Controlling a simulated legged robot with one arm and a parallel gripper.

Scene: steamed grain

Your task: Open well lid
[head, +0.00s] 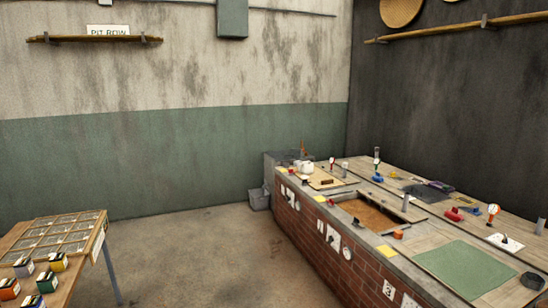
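A long brick counter (335,253) runs along the right side, with several wells set in its top. One well (368,215) is uncovered and shows brown contents inside. Wooden boards that look like lids cover other parts of the top, one at the far end (322,180) with a small brown block on it. I cannot tell which one is the well lid. My gripper is not in view.
A wooden table (62,283) with a compartment tray (54,237) and small colored containers is at lower left. A grey bin (259,198) stands by the counter's far end. Open floor lies between.

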